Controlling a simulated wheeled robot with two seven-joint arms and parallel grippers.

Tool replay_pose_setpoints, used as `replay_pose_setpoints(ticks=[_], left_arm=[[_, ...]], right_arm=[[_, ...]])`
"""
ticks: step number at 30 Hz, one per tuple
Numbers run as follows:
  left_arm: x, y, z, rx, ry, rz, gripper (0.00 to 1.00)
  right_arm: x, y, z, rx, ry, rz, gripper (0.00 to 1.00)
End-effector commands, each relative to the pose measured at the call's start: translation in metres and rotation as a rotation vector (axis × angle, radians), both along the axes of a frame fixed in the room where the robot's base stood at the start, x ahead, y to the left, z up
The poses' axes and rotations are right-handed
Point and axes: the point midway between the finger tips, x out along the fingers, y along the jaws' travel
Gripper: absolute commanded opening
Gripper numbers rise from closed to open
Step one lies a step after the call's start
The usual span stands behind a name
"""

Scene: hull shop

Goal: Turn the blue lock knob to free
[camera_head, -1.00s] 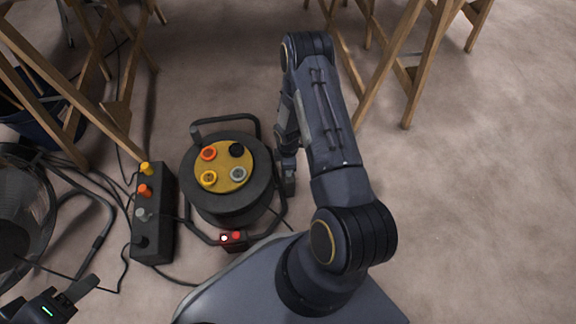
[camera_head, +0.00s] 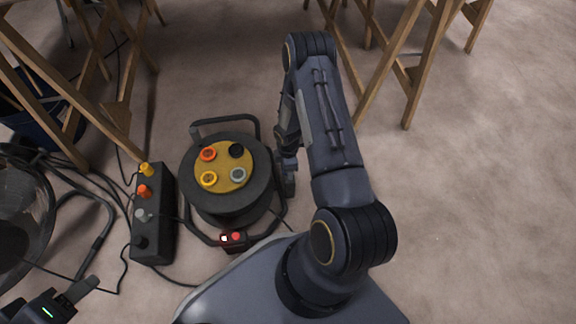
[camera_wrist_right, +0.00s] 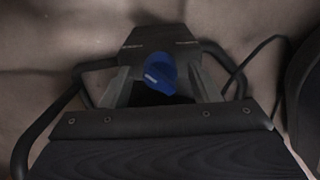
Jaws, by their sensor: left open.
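The blue lock knob (camera_wrist_right: 160,73) shows in the right wrist view on a dark block (camera_wrist_right: 160,40) with small labels at its left and right, too small to read. The knob's grip bar is tilted. My right gripper (camera_wrist_right: 162,88) is open, with one grey finger on each side of the knob; I cannot tell whether either finger touches it. In the head view the right arm reaches down to the right side of the cable reel (camera_head: 205,205), and the knob is hidden there. My left gripper (camera_head: 78,292) is open and empty at the lower left.
The reel has a yellow disc with several coloured sockets. A small red switch box (camera_head: 233,239) sits at its front. A black strip with plugs (camera_head: 153,220) stands left of it, with loose cables around. Wooden trestles (camera_head: 398,60) stand behind. The floor at the right is clear.

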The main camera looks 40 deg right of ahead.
Motion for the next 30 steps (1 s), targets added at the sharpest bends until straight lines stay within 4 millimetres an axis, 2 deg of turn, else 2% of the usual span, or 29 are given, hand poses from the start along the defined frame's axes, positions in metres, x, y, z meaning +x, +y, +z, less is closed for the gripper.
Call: replay_pose_setpoints(ticks=[8,18,21,30], left_arm=[[0.000,0.000,0.002,0.000,0.000,0.000,0.54],[0.000,0.000,0.028,0.000,0.000,0.000,0.54],[0.000,0.000,0.033,0.000,0.000,0.000,0.54],[0.000,0.000,0.034,0.000,0.000,0.000,0.54]], right_arm=[[0.000,0.000,0.004,0.000,-0.001,-0.001,0.55],[0.001,0.000,0.059,0.001,-0.003,-0.001,0.55],[0.000,0.000,0.071,0.000,-0.001,0.000,0.55],[0.000,0.000,0.078,0.000,0.000,0.000,0.55]])
